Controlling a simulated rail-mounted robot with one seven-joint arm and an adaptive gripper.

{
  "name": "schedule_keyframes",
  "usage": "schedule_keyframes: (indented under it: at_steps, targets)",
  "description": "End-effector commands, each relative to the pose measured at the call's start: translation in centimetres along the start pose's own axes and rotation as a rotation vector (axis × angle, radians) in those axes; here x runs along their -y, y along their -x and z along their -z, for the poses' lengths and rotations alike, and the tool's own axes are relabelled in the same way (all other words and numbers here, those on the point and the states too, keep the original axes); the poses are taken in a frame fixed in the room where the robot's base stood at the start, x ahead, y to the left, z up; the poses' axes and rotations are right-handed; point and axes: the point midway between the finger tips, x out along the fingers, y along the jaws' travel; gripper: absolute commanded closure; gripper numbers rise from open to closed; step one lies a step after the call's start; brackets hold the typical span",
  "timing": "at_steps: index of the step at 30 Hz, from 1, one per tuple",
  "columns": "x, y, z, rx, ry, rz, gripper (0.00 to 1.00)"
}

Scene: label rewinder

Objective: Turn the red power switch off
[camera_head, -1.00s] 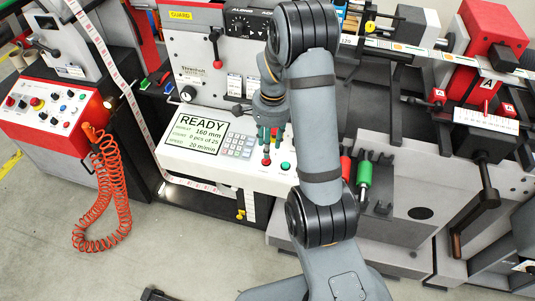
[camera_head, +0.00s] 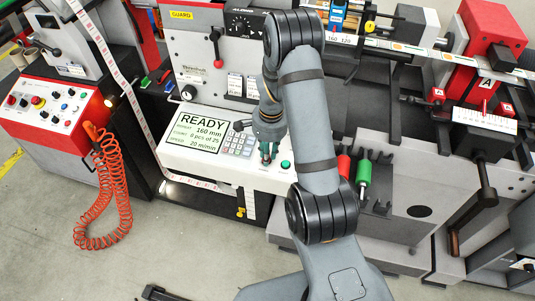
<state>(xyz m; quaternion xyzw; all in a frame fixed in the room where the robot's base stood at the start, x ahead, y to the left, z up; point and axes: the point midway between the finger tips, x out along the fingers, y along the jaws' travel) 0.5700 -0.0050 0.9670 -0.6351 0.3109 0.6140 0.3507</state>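The white control panel (camera_head: 176,160) with the READY screen (camera_head: 201,132) and a keypad (camera_head: 238,145) is at centre. My gripper (camera_head: 267,152) points down over the panel's right part, right of the keypad. A small red control (camera_head: 265,160) shows at its fingertips, largely hidden. Whether this is the power switch, and whether the fingers touch it, I cannot tell. A green button (camera_head: 285,164) is just to its right. The fingers look close together, but their gap is too small to read.
A black lever (camera_head: 241,124) stands just left of my gripper, behind the keypad. A red-knobbed lever (camera_head: 217,63) is on the upright plate above. Red and green handles (camera_head: 363,172) stand to the right. A red control box (camera_head: 55,114) is at the left.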

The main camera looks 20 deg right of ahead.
Motion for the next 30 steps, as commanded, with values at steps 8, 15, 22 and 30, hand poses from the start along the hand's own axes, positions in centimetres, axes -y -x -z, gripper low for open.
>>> schedule_keyframes:
  at_steps: [8,15,22,30]
  targets:
    - [0.0,0.02,0.0,0.0,0.0,0.0,0.98]
    - [0.01,0.02,0.0,0.0,0.0,0.0,1.0]
    - [0.04,-0.02,0.02,-0.001,0.017,-0.001,1.0]
    - [0.08,-0.17,0.07,-0.001,0.141,-0.018,1.0]
